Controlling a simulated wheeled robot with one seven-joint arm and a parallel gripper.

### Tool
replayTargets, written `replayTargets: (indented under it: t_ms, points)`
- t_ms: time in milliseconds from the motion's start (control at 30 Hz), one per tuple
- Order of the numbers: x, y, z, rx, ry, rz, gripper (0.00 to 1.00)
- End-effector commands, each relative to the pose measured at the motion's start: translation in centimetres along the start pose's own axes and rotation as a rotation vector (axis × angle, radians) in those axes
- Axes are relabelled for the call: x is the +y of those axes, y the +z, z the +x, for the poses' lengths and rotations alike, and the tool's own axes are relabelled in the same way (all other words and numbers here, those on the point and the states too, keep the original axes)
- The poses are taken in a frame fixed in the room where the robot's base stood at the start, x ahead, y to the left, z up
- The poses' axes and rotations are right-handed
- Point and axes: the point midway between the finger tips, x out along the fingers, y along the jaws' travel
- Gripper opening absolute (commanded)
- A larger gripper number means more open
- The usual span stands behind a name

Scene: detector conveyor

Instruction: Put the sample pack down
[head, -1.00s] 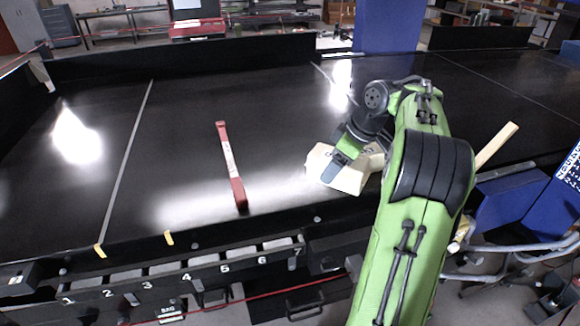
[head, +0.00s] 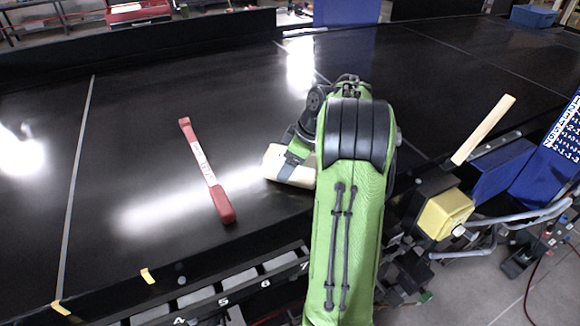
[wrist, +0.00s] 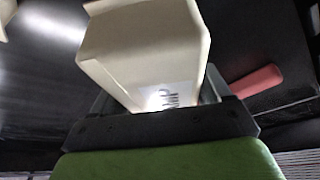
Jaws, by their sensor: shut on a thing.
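The sample pack (head: 273,160) is a cream, box-like pack low over the black conveyor surface, or resting on it; I cannot tell which. My gripper (head: 290,165) is shut on it, with one finger showing across its near side. My green arm hides the pack's right part in the head view. In the wrist view the pack (wrist: 145,45) fills the middle between the jaws, and a printed label shows near its lower end.
A red bar with a white label (head: 206,172) lies on the black conveyor (head: 130,150), left of the pack. A long pale wooden piece (head: 484,130) and a yellow box (head: 444,214) are at the right edge. The conveyor between bar and back wall is clear.

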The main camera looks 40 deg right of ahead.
Motion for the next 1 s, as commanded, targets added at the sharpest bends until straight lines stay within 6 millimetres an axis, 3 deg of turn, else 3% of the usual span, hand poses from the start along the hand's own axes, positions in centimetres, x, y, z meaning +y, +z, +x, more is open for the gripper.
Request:
replayTargets:
  t_ms: [367, 400, 500, 800, 867, 1000]
  points:
    - [0.1, 0.3, 0.7, 0.001, 0.003, -0.002, 0.2]
    - [0.0, 0.3, 0.7, 0.0, 0.002, 0.0, 0.83]
    - [0.0, 0.3, 0.7, 0.0, 0.002, 0.0, 0.98]
    - [0.0, 0.1, 0.1, 0.0, 0.002, 0.0, 1.0]
    - [0.1, 0.1, -0.9, 0.002, 0.005, 0.0, 1.0]
    - [0.2, 0.1, -4.7, 0.002, 0.007, 0.001, 1.0]
